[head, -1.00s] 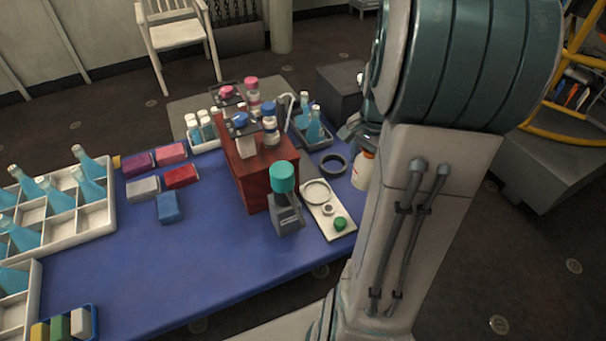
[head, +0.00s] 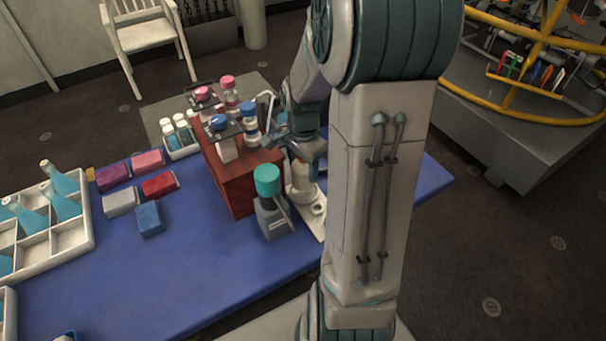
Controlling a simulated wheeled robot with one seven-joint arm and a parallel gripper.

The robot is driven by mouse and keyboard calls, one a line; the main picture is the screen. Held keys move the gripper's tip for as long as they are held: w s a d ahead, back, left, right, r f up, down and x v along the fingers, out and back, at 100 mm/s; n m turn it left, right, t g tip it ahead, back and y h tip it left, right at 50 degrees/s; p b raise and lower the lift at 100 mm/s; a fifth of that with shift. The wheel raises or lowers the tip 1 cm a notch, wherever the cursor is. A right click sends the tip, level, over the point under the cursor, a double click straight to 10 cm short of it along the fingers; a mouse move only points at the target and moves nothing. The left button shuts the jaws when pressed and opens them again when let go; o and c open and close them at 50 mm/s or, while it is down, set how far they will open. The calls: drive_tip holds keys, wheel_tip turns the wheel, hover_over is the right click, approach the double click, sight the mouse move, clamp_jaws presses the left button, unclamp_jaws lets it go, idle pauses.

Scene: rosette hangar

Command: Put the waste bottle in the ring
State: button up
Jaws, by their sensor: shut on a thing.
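The waste bottle (head: 301,184), white with an orange part near its top, hangs upright below my gripper (head: 302,155). My gripper is shut on its upper part, just right of the red-brown box. The bottle's lower end overlaps the pale tray (head: 318,224) in the picture. I cannot tell whether it touches the tray or is above it. The dark ring, which lay on the blue table behind the tray in the earlier frame, is now hidden behind my gripper and arm.
A grey dispenser with a teal top (head: 267,182) stands close left of the bottle. The red-brown box (head: 236,186) bears several capped bottles. Coloured blocks (head: 150,219) and a white bottle crate (head: 84,228) are at left. The blue table (head: 190,270) is bare in front.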

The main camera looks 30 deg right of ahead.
sight(303, 175)
drive_tip(key=shift+f, duration=1.85)
drive_tip(key=shift+f, duration=0.1)
drive_tip(key=shift+f+b, duration=0.15)
drive_tip(key=shift+b, duration=0.2)
drive_tip(key=o, duration=1)
drive_tip(key=shift+r, duration=0.2)
wheel_tip(303, 175, up, 12)
drive_tip(key=shift+r+p, duration=0.1)
drive_tip(key=shift+p, duration=0.75)
